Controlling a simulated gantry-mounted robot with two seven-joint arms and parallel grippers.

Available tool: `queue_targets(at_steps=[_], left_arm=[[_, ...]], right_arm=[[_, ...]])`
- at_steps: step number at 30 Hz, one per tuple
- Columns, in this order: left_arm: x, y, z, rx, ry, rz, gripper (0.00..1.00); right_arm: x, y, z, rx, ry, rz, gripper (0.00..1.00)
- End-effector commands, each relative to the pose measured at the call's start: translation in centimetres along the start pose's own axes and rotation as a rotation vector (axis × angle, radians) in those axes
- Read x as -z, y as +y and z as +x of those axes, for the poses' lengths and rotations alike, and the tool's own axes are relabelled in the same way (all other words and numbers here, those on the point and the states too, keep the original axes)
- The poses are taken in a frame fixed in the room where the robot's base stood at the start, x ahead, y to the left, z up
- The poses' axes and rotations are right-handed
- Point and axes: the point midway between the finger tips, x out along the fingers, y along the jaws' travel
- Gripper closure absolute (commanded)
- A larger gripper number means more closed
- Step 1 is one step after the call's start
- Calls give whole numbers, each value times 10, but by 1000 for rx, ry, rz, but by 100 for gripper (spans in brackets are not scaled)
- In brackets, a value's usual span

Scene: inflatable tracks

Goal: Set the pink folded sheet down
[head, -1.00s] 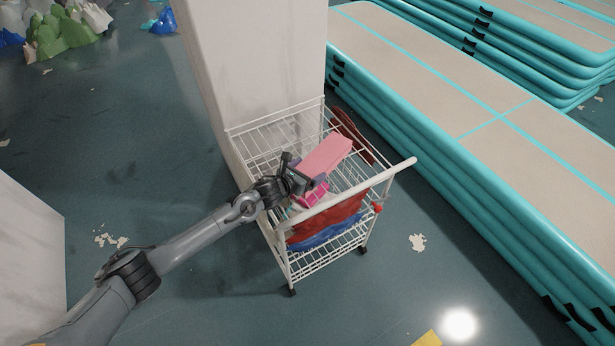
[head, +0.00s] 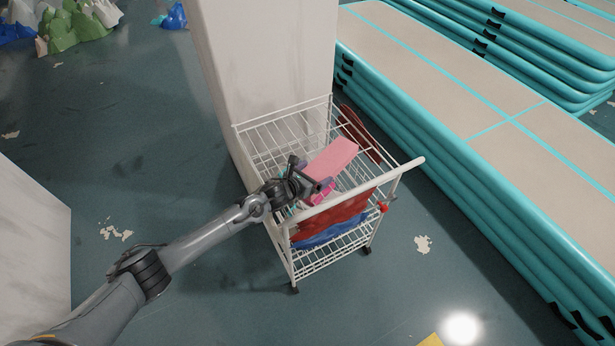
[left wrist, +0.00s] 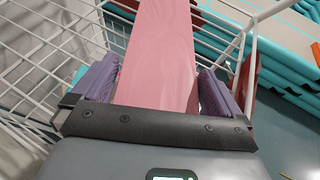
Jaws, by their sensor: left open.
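The pink folded sheet (head: 331,158) is at the top level of the white wire cart (head: 289,115), tilted diagonally across it. In the left wrist view the sheet (left wrist: 160,60) runs between the two purple finger pads, with a narrow gap at its sides. My left gripper (head: 312,183) is at the sheet's near end, open around it. A brighter pink item (head: 322,196) lies under the sheet, partly hidden by the gripper. What supports the sheet underneath is hard to see. My right gripper is not in view.
Red folded cloth (head: 335,213) and blue cloth (head: 325,236) sit lower in the cart. A dark red item (head: 358,132) lies at the cart's right side. A white pillar (head: 265,60) stands behind, and stacked teal-edged inflatable tracks (head: 450,110) are at the right.

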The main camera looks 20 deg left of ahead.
Motion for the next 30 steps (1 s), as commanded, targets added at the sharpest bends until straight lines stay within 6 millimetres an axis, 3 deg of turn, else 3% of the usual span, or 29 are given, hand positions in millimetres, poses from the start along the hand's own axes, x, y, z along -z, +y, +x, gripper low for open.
queue_targets(at_steps=[8, 21, 30], left_arm=[[-3, 1, -28, 1, 1, 3, 0], [-2, 0, -102, 0, 1, 2, 0], [-1, 0, -120, 0, 1, -1, 0]], right_arm=[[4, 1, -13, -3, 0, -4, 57], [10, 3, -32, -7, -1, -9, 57], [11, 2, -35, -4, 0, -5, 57]])
